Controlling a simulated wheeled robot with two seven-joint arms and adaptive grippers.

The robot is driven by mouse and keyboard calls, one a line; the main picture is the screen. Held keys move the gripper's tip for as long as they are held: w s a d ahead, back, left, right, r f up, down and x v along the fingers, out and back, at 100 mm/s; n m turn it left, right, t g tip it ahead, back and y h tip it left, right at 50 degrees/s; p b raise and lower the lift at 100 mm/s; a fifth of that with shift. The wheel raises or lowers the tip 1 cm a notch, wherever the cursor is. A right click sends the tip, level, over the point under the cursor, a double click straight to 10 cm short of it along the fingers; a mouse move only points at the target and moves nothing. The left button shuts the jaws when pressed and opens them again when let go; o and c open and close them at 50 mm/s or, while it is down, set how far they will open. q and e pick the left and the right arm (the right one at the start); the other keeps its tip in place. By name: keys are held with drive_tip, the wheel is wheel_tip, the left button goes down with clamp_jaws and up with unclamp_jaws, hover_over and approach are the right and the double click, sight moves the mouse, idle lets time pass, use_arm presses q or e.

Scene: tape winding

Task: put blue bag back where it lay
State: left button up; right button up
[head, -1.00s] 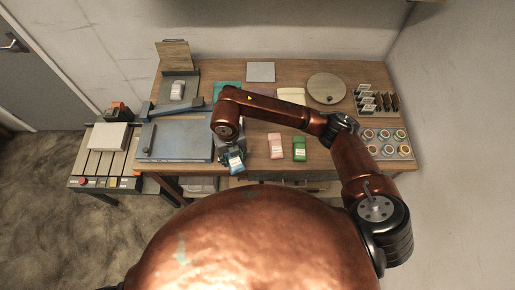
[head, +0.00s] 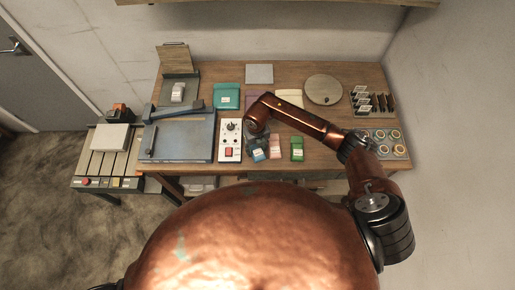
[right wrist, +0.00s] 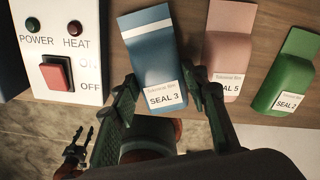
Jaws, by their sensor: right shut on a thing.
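The blue bag (head: 258,152), labelled SEAL 3, is between the fingers of my right gripper (right wrist: 170,90), which is shut on it. In the right wrist view the blue bag (right wrist: 157,60) is slightly tilted, its label end toward me. In the head view my right arm partly covers it. It is left of the pink bag (head: 275,146), near the table's front edge; whether it touches the table I cannot tell. My left gripper (right wrist: 80,143) shows small and low in the right wrist view, its fingers apart and empty.
A white switch box (head: 230,140) with a red switch stands just left of the blue bag. The green bag (head: 297,148) lies right of the pink one. A blue-grey board (head: 185,137) is farther left, and a tray of round rolls (head: 388,143) is at the right.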

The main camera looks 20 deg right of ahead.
sight(257, 149)
drive_tip(key=shift+f, duration=0.5)
drive_tip(key=o, duration=1)
drive_tip(key=shift+f, duration=0.15)
drive_tip(key=shift+c, duration=0.2)
drive_tip(key=shift+w+r, duration=0.1)
drive_tip(key=shift+r, duration=0.35)
wheel_tip(257, 149, up, 12)
drive_tip(key=b, duration=0.2)
drive_tip(key=shift+f, duration=0.25)
